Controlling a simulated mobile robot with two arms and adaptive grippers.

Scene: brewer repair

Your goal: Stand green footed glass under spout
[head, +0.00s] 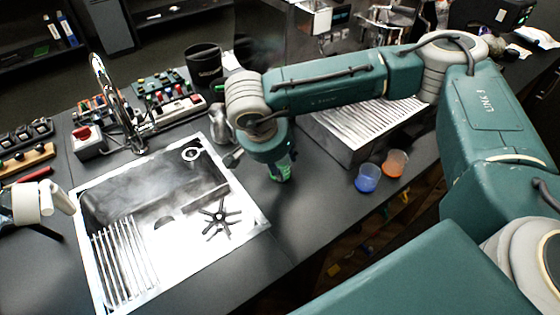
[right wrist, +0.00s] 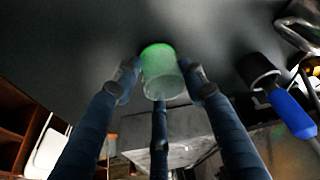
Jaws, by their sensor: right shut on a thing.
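My right gripper (head: 281,176) points down over the dark counter between the sink and the coffee machine (head: 290,35). It is shut on the green footed glass (head: 286,170), of which only a little green shows in the head view. In the right wrist view the glass (right wrist: 160,72), clear with a green edge, sits between the dark fingers of the gripper (right wrist: 160,85). I cannot make out its foot or whether it touches the counter. The spout cannot be made out in the head view.
A slatted drip tray (head: 360,122) lies right of the gripper, partly behind my arm. Blue (head: 368,178) and orange (head: 396,163) cups stand near the front edge. The sink (head: 190,255) lies left. A blue-handled tool (right wrist: 290,112) shows in the wrist view.

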